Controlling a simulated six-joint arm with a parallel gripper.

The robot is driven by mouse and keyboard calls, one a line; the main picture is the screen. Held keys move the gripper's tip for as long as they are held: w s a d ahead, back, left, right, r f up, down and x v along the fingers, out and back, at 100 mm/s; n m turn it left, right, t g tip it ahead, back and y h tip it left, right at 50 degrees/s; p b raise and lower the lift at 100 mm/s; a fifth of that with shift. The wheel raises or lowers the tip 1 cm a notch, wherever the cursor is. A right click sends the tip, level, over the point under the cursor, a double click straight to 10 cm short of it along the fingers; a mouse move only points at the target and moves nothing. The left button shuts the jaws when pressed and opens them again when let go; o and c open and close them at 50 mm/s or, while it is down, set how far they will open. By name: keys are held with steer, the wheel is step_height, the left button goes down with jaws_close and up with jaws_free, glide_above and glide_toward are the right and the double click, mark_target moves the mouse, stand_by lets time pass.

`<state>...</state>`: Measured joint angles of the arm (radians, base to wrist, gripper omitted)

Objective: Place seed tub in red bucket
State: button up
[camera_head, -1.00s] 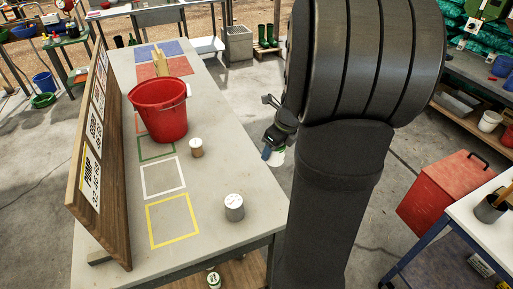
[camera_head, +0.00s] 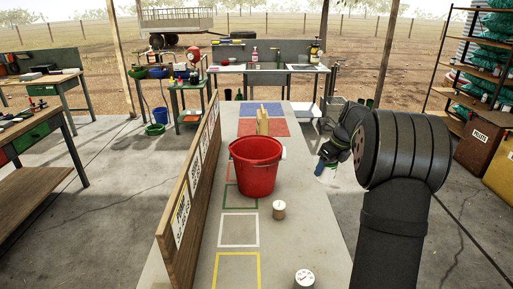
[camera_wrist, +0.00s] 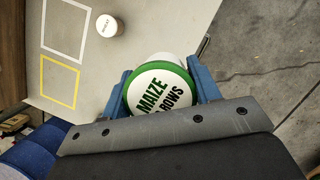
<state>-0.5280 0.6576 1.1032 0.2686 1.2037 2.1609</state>
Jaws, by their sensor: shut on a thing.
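The red bucket (camera_head: 256,172) stands upright on the grey bench, beside the long wooden board. Its inside is mostly hidden from this angle. My gripper (camera_head: 323,166) is out past the bench's right edge, to the right of the bucket and apart from it. In the wrist view its blue fingers (camera_wrist: 160,88) are shut on a white tub with a green rim (camera_wrist: 168,78), whose lid reads "MAIZE" and "ROWS". In the head view the held tub is small and mostly hidden by the gripper.

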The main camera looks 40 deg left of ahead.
mark_target(256, 167)
steer(key=s+a+r+n, duration=0.1)
steer(key=a, duration=1)
steer(key=s+a+r+n, duration=0.1)
steer(key=a+r, duration=0.1)
steer(key=a, duration=0.9)
steer(key=x, duration=0.7)
steer(key=s+x, duration=0.1)
steer(key=x, duration=0.6)
steer(key=a+x, duration=0.1)
steer(key=x, duration=0.6)
steer(key=shift+s+a, duration=0.15)
steer(key=shift+s, duration=0.1)
steer(key=shift+f, duration=0.15)
steer(key=o, duration=1.1)
steer(key=shift+c, duration=0.2)
steer(key=v, duration=1.2)
steer(key=shift+w, duration=0.2)
